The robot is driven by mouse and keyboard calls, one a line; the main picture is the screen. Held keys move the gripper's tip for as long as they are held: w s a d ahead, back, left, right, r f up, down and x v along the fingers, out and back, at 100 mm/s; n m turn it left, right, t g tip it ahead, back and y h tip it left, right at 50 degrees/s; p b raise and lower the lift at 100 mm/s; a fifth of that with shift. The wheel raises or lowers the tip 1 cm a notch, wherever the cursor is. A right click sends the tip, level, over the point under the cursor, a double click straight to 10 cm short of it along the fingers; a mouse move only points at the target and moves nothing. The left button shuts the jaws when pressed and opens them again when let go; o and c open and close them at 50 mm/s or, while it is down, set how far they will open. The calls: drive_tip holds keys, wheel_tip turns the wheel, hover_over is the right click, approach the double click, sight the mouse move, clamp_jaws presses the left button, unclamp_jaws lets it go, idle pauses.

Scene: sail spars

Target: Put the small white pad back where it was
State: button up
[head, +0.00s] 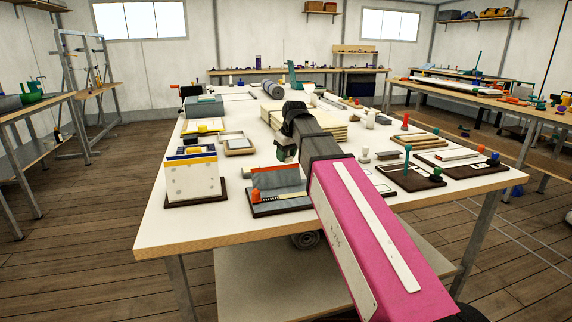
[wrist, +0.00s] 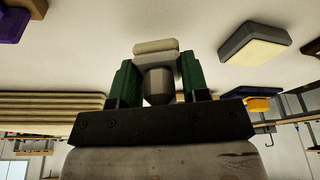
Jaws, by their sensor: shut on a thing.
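My gripper (wrist: 157,68) shows in the wrist view with its two green fingers on either side of a small pale piece (wrist: 156,47), which I take to be the small white pad. The piece has a flat off-white end and a rounded grey part between the fingers. In the head view my gripper (head: 284,153) is over the middle of the white table (head: 220,222), partly hidden by my dark wrist. The held piece cannot be made out there. Whether it touches the table is unclear.
A white upright board (head: 192,181) and a grey tilted stand (head: 278,184) are at the table's front left. Stacked pale boards (head: 335,133) lie behind my arm. Dark boards with pegs (head: 411,178) lie to the right. A grey block with a cream top (wrist: 256,48) is near my gripper.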

sight(287, 157)
drive_tip(key=shift+f, duration=1.8)
drive_tip(key=shift+f, duration=0.1)
drive_tip(key=o, duration=1)
drive_tip(key=shift+c, duration=0.2)
drive_tip(key=v, duration=1.2)
